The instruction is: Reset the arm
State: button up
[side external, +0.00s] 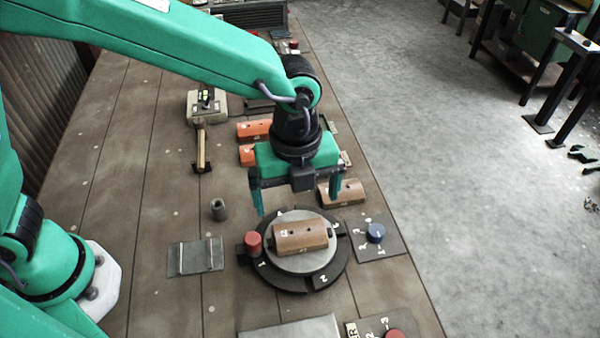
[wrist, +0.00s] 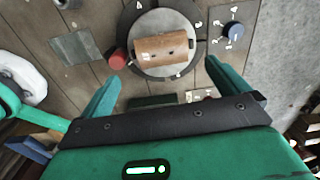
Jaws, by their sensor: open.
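My gripper (side external: 301,188) hangs above the bench, just behind and over the round turntable (side external: 334,278). Its two green fingers are wide apart with nothing between them; they also show in the wrist view (wrist: 165,98). A brown block (side external: 300,238) with holes in its top lies on the turntable's grey disc, below the gripper and apart from it. The block also shows in the wrist view (wrist: 163,48). A red knob (side external: 253,243) stands at the turntable's left edge. The dark turntable rim bears white numbers.
A blue knob (side external: 376,233) sits on a dark plate right of the turntable. Another brown block (side external: 342,193) and orange blocks (side external: 254,130) lie behind. A metal plate (side external: 196,257), a small grey cylinder (side external: 218,209) and a hammer-like tool (side external: 201,150) are at left. Bare planks show on the left.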

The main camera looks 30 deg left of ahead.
jog(key=w+a+r+n+t, duration=0.1)
jog(key=a+r+n, duration=0.45)
jog(key=a, duration=0.25)
jog(key=s+a+r+n+t, duration=0.2)
jog(key=s+a+n, duration=0.3)
jog(key=a+n, duration=0.5)
jog(key=s+a+r+n+t, duration=0.2)
jog(key=s+a+n, duration=0.3)
jog(key=a+n, duration=0.6)
jog(key=shift+a+r, duration=0.2)
jog(key=shift+r, duration=0.25)
